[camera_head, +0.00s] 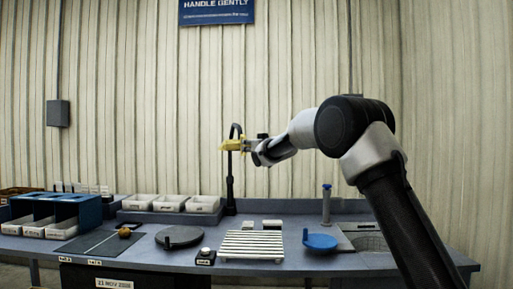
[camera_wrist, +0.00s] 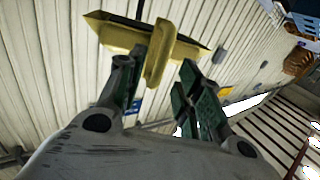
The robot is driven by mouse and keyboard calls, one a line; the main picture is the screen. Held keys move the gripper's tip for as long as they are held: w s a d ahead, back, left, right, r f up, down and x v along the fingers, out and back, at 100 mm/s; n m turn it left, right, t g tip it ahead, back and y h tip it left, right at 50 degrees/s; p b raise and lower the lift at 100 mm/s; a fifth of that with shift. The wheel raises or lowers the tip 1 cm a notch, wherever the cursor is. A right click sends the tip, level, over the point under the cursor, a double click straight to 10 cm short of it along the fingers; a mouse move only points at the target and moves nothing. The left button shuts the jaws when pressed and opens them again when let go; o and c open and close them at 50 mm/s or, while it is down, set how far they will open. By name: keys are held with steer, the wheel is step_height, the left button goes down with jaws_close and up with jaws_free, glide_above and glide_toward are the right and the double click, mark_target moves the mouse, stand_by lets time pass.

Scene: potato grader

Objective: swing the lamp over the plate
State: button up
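The lamp has a black upright post (camera_head: 230,178) at the back of the bench, bent over at the top, with a yellow head (camera_head: 231,145). My gripper (camera_head: 249,146) is at the right side of the head. In the wrist view the yellow head (camera_wrist: 125,33) has a yellow tab (camera_wrist: 160,52) reaching between the fingertips of my gripper (camera_wrist: 166,72). The fingers stand apart, with a gap between the tab and the right finger. I cannot tell whether the left finger touches it. A dark round plate (camera_head: 180,237) lies on the bench, left of the post.
White bins (camera_head: 170,202) stand behind the plate, and a blue rack (camera_head: 82,208) is at left. A brown potato (camera_head: 124,232) lies on a dark mat. Air above the bench looks clear.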

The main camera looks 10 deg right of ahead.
steer(key=v, duration=0.8)
steer(key=shift+c, duration=0.3)
